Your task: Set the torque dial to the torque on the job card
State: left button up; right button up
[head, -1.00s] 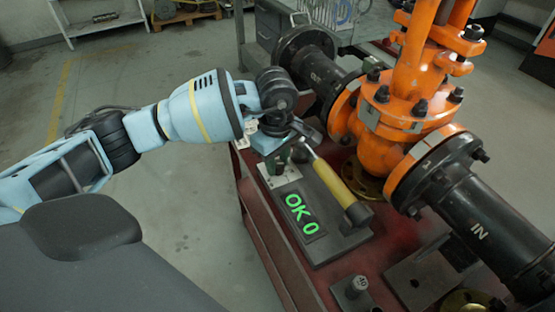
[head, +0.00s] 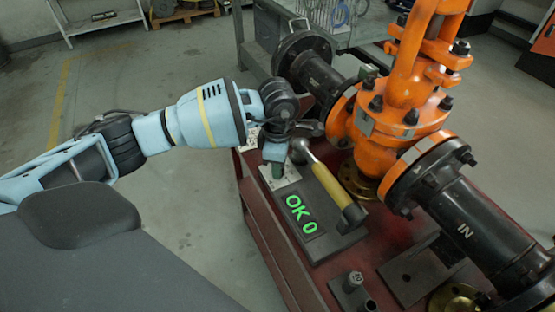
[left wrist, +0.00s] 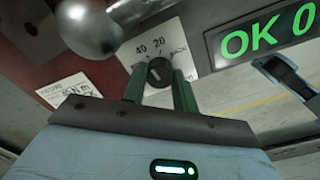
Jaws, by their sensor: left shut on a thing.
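My left gripper (head: 277,172) points down at the dial plate (head: 288,175) beside the green "OK 0" display (head: 301,214). In the left wrist view its two green fingers (left wrist: 160,88) are shut on the dark round torque dial (left wrist: 159,72), one on each side. My right gripper is not in view.
A yellow-handled tool (head: 328,187) lies close to the gripper; its round metal end (left wrist: 88,26) looms near the dial. The orange valve (head: 400,120) and black pipes stand right on the red bench (head: 262,230). Floor at left is open.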

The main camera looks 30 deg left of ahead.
pick_arm(q)
jog(key=shift+r+n+p, duration=0.1)
jog(key=shift+n+p, duration=0.25)
jog(key=shift+n, duration=0.75)
jog(key=o, duration=0.8)
jog(key=shift+c, duration=0.2)
jog(key=shift+o, duration=1)
jog(key=shift+r+p, duration=0.4)
jog(key=shift+r, duration=3.5)
